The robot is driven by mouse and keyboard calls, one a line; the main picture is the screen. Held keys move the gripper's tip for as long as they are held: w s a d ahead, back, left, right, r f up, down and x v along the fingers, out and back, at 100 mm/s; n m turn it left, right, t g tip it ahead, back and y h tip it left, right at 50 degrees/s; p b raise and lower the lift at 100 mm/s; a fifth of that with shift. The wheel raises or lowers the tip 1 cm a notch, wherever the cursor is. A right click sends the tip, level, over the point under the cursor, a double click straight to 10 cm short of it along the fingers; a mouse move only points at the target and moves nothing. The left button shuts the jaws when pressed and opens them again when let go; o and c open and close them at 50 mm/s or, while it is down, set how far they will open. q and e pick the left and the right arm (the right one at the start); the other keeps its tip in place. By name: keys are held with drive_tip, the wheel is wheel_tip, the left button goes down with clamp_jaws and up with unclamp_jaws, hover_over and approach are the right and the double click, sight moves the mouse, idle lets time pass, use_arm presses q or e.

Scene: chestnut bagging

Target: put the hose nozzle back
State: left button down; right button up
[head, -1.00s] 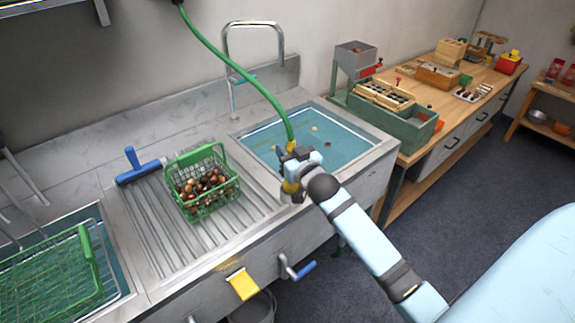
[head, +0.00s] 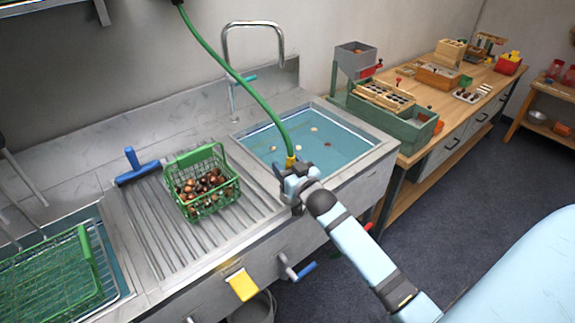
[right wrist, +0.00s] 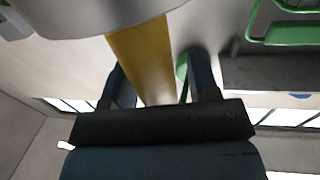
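The hose nozzle (head: 290,161) is yellow and hangs at the end of a green hose (head: 235,68) that comes down from the upper left. My right gripper (head: 292,178) is shut on it at the front edge of the right sink basin. In the right wrist view the yellow nozzle (right wrist: 145,55) runs between the two dark fingers of my right gripper (right wrist: 160,82). In the head view the gripper hides most of the nozzle's body. I cannot pick out a holder for the nozzle. My left gripper is not in view.
The right basin (head: 345,130) holds water with a few floating bits. A green basket of chestnuts (head: 202,185) stands on the drainboard beside a blue-handled tool (head: 138,170). A tall faucet (head: 228,60) rises behind the basin. A yellow plate (head: 242,285) juts from the sink front.

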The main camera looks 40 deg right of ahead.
drive_tip(key=shift+r, duration=0.2)
drive_tip(key=s, duration=1.1)
drive_tip(key=s+a+f+n+g+y, duration=0.3)
drive_tip(key=s+a+f+g, duration=0.4)
drive_tip(key=s+a+f, duration=1)
wheel_tip(320, 180, down, 2)
drive_tip(key=shift+a+f+n+y+b, duration=0.25)
drive_tip(key=shift+a+n+y+b, duration=0.15)
drive_tip(key=shift+a+y, duration=0.4)
drive_tip(key=shift+s, duration=0.1)
